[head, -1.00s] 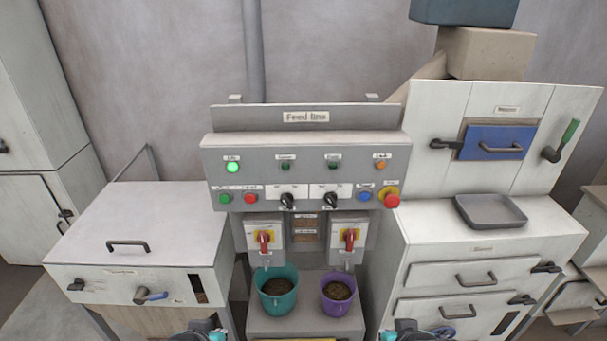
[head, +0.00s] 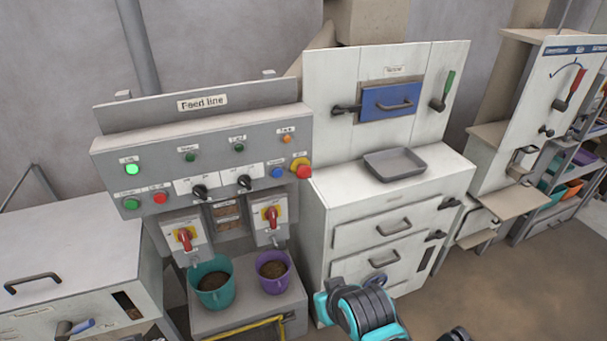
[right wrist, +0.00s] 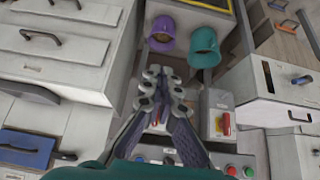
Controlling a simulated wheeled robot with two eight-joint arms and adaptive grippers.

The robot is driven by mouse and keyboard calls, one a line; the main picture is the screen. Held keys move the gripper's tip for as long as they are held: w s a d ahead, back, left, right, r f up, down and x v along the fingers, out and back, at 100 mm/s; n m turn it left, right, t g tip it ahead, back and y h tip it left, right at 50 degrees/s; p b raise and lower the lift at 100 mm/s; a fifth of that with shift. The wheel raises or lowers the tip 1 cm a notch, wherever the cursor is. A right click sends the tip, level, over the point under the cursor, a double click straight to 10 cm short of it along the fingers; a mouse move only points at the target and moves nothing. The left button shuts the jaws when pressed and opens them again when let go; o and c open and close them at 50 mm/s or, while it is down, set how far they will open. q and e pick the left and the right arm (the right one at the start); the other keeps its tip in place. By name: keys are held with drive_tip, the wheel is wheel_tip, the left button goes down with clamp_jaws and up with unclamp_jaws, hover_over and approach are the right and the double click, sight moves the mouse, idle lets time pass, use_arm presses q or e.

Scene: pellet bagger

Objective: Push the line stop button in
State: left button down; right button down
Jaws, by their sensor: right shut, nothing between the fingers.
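The feed line panel (head: 215,150) carries two red buttons. A flat red button (head: 160,198) sits beside a green one at the lower left, and a red mushroom button (head: 303,171) on a yellow base is at the right end. Their small labels are too blurred to read. Neither is touched. In the right wrist view, upside down, the flat red button (right wrist: 231,170) shows at the bottom edge. My right gripper (right wrist: 165,75) is shut and empty, in front of the line and apart from it. My right arm rises at the bottom of the head view; my left gripper is out of view.
Two red-handled switches, a teal bucket (head: 211,283) and a purple bucket (head: 272,272) stand below the panel. A blue button (head: 278,172) and black selectors sit near the mushroom button. A white cabinet (head: 400,215) with a grey tray (head: 394,165) stands to the right.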

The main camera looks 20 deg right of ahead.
sight(305, 174)
idle(0.4)
drive_tip(key=w+a+r+m+t+y+p, duration=0.25)
drive_tip(key=w+r+m+t+y, duration=0.3)
drive_tip(key=w, duration=0.45)
drive_tip(key=w+d+r+m+t+h, duration=0.2)
drive_tip(key=d+r+m+t+h, duration=0.3)
drive_tip(key=d+m, duration=0.4)
drive_tip(key=r+m, duration=0.1)
drive_tip(key=m, duration=0.2)
drive_tip(key=shift+w+p, duration=0.35)
drive_tip(key=shift+r, duration=0.1)
drive_tip(key=w+b, duration=0.2)
drive_tip(key=w, duration=1.1)
drive_tip(key=shift+w+a+b, duration=0.1)
drive_tip(key=shift+a+b, duration=0.05)
drive_tip(key=shift+b, duration=0.2)
drive_tip(key=shift+w, duration=0.4)
